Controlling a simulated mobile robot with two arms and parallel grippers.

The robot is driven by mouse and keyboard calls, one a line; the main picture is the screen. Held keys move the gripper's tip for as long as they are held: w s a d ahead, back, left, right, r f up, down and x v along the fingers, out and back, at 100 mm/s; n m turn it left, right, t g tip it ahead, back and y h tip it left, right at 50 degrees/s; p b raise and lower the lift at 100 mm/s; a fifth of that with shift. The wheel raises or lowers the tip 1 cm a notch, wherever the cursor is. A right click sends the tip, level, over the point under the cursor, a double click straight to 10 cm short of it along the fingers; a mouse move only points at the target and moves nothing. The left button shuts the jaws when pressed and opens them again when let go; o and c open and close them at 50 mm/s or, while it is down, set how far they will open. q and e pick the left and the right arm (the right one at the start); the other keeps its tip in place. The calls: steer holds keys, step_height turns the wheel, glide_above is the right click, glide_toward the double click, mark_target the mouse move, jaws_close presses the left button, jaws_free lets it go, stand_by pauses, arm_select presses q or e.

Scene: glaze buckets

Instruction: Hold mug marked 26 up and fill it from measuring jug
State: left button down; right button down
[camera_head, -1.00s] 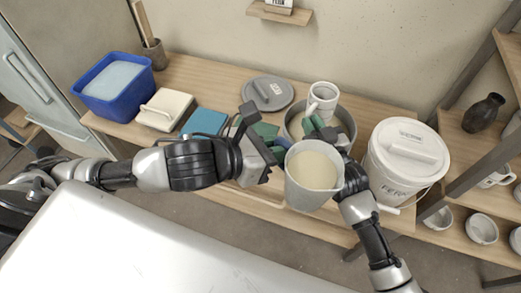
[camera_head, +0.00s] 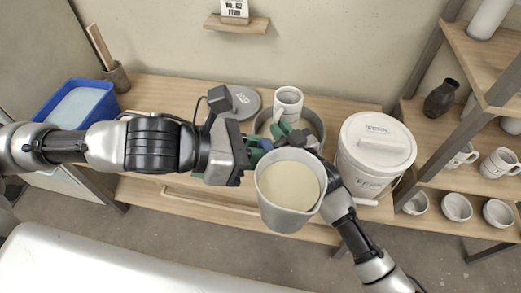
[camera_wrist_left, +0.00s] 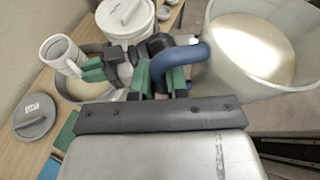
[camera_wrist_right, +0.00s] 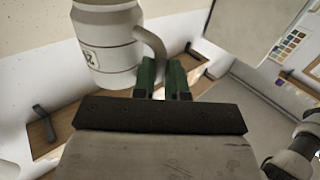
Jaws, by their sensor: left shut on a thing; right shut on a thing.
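The grey measuring jug (camera_head: 285,211) is large and holds pale cream glaze. My left gripper (camera_head: 258,156) is shut on its blue handle (camera_wrist_left: 188,65). The jug looks about upright, in front of the mug and apart from it in the head view. The white mug (camera_head: 287,101) also shows in the right wrist view (camera_wrist_right: 108,42), with a dark mark on its side, only partly readable. My right gripper (camera_head: 290,134) is shut on the mug's handle (camera_wrist_right: 152,42) and holds it upright above an open bucket of glaze (camera_head: 314,126). The inside of the mug is hard to see.
A white lidded bucket (camera_head: 371,153) stands right of the open bucket. A grey lid (camera_head: 240,101) lies to the left on the bench (camera_head: 165,91). A blue tub (camera_head: 75,102) is farther left. Shelves with a dark vase (camera_head: 441,98) and several mugs and bowls are at right.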

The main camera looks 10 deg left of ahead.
arm_select(q)
steer(key=shift+r, duration=0.35)
steer(key=shift+w+a, duration=0.2)
steer(key=shift+w, duration=0.7)
steer(key=w+a+r+n+t+y, duration=0.1)
steer(key=w+a+n+t+y, duration=0.3)
steer(key=w, duration=0.6)
steer(key=w+a+r+n+t+y, duration=0.1)
steer(key=w+a+n+t+y, duration=0.3)
steer(key=w+a+n+y, duration=0.4)
steer(key=shift+w+a+r+n, duration=0.35)
steer(key=shift+w+a+n, duration=0.2)
steer(key=shift+w, duration=0.5)
